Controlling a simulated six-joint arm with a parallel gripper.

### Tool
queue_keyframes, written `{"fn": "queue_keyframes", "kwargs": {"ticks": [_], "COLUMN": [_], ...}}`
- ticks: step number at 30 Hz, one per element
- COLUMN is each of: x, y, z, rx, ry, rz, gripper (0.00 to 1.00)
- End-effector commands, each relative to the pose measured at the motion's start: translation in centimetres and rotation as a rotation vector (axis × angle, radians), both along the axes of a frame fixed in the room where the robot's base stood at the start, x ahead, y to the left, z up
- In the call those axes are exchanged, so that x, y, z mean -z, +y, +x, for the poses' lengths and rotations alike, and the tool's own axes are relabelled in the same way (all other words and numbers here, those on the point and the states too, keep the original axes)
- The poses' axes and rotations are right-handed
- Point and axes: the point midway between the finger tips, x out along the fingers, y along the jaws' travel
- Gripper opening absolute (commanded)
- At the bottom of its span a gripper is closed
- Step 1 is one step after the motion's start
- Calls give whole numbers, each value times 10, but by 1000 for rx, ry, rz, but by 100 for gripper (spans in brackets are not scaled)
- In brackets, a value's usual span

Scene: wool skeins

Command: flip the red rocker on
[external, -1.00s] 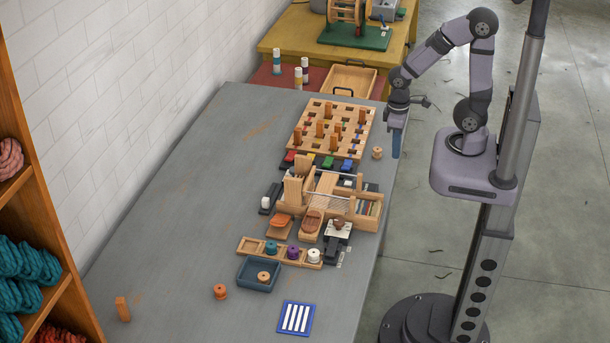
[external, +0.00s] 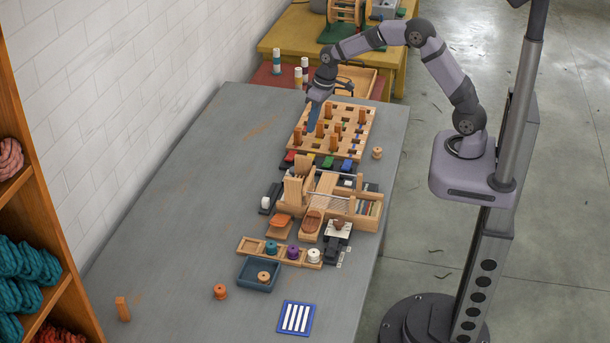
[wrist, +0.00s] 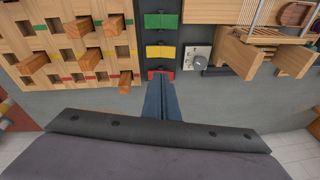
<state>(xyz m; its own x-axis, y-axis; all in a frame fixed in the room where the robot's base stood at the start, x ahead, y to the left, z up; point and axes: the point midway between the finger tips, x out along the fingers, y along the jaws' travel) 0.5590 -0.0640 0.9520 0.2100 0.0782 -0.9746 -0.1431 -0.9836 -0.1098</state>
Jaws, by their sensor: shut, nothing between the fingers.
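The red rocker (external: 289,157) is at the left end of a row of coloured rockers on the grey table. In the wrist view the red rocker (wrist: 152,74) shows only in part, just beyond my fingertips, which hide some of it. I cannot tell which way it is tilted. My gripper (external: 310,128) is shut and empty, pointing down above the left part of the pegboard in the external view. In the wrist view my gripper (wrist: 158,82) lines up with the red rocker; a gap or contact cannot be made out.
The yellow rocker (wrist: 160,52) and green rocker (wrist: 161,22) adjoin the red one; the blue rocker (external: 347,165) is at the far end. The pegboard (external: 362,131) with upright pegs stands beside the row. A dial (wrist: 197,58) and wooden holders are on the other side.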

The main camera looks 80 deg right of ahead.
Motion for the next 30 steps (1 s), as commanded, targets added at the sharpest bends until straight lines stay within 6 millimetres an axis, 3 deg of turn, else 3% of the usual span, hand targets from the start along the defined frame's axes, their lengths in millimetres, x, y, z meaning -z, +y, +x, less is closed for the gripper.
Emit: {"fn": "queue_keyframes", "kwargs": {"ticks": [1,5,12,24,30], "x": [-15,-43,-40,-40,-30], "y": [0,2,6,6,8], "z": [15,39,33,33,36], "rx": [-13,-66,-162,-168,-167], "ry": [-41,-108,-95,-96,-93], "rz": [0,0,-7,-10,-8], "gripper": [0,0,0,0,0]}}
